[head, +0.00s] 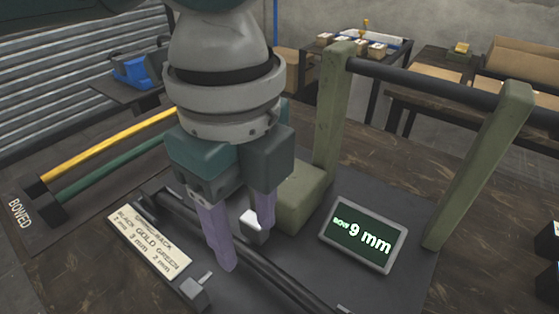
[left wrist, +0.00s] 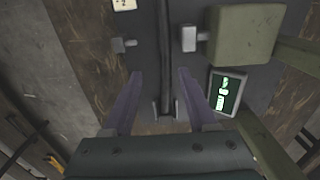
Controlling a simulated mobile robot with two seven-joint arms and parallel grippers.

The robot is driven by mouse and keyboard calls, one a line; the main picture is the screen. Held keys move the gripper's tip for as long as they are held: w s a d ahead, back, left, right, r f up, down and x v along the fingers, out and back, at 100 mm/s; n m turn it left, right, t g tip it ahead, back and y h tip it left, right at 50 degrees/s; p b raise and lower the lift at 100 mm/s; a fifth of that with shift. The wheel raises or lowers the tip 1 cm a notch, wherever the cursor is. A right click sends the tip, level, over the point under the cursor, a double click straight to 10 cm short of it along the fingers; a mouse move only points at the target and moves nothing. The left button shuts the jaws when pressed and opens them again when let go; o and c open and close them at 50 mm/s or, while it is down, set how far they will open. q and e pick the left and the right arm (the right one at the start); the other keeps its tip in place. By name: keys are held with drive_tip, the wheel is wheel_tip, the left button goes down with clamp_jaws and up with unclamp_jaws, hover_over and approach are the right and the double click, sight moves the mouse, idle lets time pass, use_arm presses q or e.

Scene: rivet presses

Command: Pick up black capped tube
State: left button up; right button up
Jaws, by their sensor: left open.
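The black tube (head: 284,282) lies lengthwise along the dark gauge plate, running from upper left to lower right in the head view. In the left wrist view the black tube (left wrist: 165,55) runs up the picture between my fingers. My left gripper (head: 243,246) points down over it, open, with one purple finger on each side; it also shows in the left wrist view (left wrist: 160,74). I cannot tell how far the fingertips are above the plate. The gripper hides part of the tube, and I cannot make out its caps. My right gripper is not in view.
A display (head: 363,236) reads "BOW 9 mm". A label plate (head: 149,240) lists black, gold and green. A green press frame (head: 333,120) with a dark crossbar stands close right. Yellow (head: 110,143) and green (head: 115,168) tubes lie in a rack near "BOWED". Small metal stops flank the tube.

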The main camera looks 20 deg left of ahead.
sight(251, 262)
use_arm(q)
wheel_tip(251, 262, down, 6)
drive_tip(key=shift+w+f+b, duration=0.1)
drive_tip(key=shift+f+b, duration=0.15)
drive_tip(key=shift+b, duration=0.4)
clamp_jaws()
idle(0.3)
